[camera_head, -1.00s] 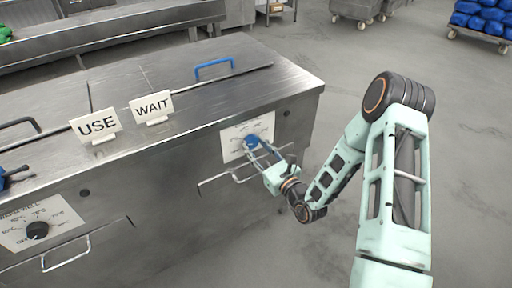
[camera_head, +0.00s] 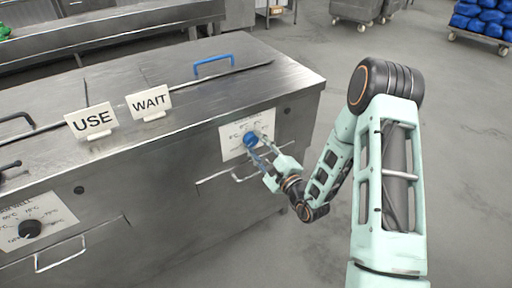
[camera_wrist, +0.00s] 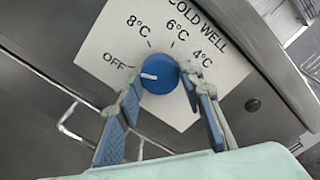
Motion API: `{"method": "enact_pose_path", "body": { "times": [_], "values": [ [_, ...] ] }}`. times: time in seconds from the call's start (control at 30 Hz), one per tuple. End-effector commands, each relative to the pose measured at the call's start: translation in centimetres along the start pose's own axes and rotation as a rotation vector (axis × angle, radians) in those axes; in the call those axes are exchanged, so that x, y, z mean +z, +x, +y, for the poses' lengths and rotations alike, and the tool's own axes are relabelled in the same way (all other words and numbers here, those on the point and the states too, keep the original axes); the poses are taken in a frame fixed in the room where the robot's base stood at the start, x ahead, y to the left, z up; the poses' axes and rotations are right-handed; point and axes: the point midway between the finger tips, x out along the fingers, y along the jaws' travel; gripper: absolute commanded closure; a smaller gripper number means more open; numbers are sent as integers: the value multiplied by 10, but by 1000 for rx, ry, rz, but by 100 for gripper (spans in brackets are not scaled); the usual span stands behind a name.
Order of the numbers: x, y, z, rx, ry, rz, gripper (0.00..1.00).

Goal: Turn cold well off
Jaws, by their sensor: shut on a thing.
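The cold well dial is a round blue knob (camera_wrist: 160,74) on a white plate (camera_wrist: 100,50) marked OFF, 8°C, 6°C and 4°C under "COLD WELL". Its white pointer line faces left, towards the OFF side. The knob also shows in the head view (camera_head: 250,140) on the front of the steel counter. My gripper (camera_wrist: 165,92) has its blue-padded fingers on either side of the knob and is shut on it. The fingertips partly hide the knob's lower edges.
A wire handle (camera_head: 250,174) sits just below the dial plate. A second, black dial (camera_head: 30,229) is at the far left of the counter front. USE (camera_head: 92,121) and WAIT (camera_head: 149,102) signs stand on top.

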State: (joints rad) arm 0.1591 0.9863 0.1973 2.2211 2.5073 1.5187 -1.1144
Motion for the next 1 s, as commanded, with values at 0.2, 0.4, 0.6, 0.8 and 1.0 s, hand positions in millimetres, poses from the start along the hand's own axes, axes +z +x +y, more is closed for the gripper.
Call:
{"method": "enact_pose_path", "body": {
  "times": [0.2,0.4,0.6,0.8,1.0],
  "values": [
    [0,0,1,1,-81,0,90],
    [0,0,1,1,-112,0,89],
    [0,0,0,1,-117,1,89],
    [0,0,0,1,-116,1,90],
    [0,0,0,1,-115,0,47]
  ]
}}
